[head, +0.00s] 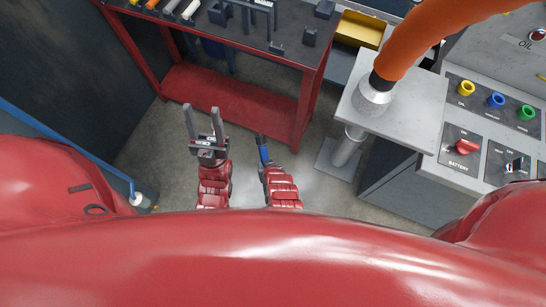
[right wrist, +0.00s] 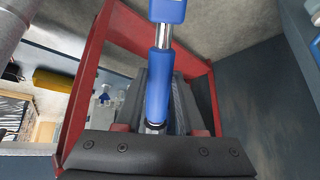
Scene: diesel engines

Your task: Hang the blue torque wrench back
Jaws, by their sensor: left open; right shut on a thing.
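The blue torque wrench (head: 263,152) is in my right gripper (head: 267,167), which is shut on it. In the right wrist view the wrench (right wrist: 158,85) runs up the middle of the picture, with a blue handle, a bare metal section and a blue part at the top edge. Its far end is cut off there. My left gripper (head: 203,125) is open and empty, to the left of the wrench, with its two fingers pointing up the picture. Both grippers are in front of the red workbench (head: 302,115). I cannot tell which holder on the bench belongs to the wrench.
Dark holders (head: 278,47) and several tool handles (head: 170,8) are on the bench top. An orange hose (head: 425,45) ends above a grey pedestal table (head: 415,110) at right. A control panel (head: 490,115) stands beyond it. Floor shows between bench and pedestal.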

